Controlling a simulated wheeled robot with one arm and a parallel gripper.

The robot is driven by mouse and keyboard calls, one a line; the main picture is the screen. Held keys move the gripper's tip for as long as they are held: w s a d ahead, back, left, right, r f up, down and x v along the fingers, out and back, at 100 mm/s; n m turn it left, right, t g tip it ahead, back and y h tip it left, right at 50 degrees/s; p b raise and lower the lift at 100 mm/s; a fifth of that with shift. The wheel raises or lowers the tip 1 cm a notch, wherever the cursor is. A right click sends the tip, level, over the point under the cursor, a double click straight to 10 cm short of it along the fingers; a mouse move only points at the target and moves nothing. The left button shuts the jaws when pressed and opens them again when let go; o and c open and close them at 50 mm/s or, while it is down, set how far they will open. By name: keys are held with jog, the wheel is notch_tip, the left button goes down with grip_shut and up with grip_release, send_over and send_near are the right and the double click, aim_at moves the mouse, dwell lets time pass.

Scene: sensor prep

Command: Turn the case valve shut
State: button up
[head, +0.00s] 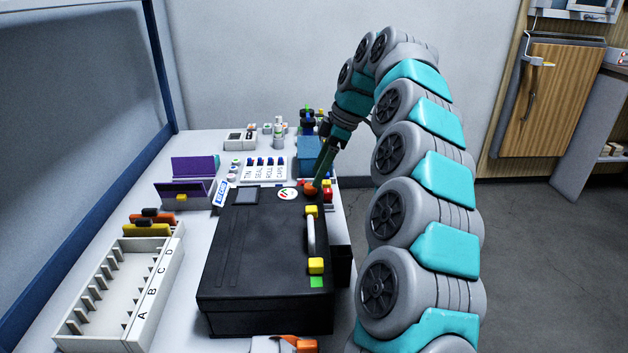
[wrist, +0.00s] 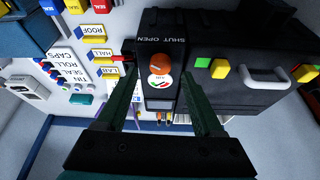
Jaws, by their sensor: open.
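The black case (head: 262,255) lies closed on the white table. Its valve is an orange-red round knob (head: 311,187) on the top at the far right corner; it also shows in the wrist view (wrist: 160,68), below the printed words SHUT and OPEN. Which word the knob points to is too small to tell. A white gauge (wrist: 160,82) with red and green marks sits next to the knob. My gripper (head: 317,178) is over that corner of the case. In the wrist view, its open fingers (wrist: 157,62) stand on either side of the knob, with gaps between.
The case has a silver handle (head: 311,236) between yellow latches. A white rack (head: 170,290) lettered A to D stands left. Purple holders (head: 193,168), a labelled tray (head: 262,170) and a blue box (head: 312,155) stand behind the case. Open floor lies right of the table.

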aim_at(310, 190)
jog(key=shift+x, duration=1.7)
jog(key=shift+c, duration=0.3)
grip_shut()
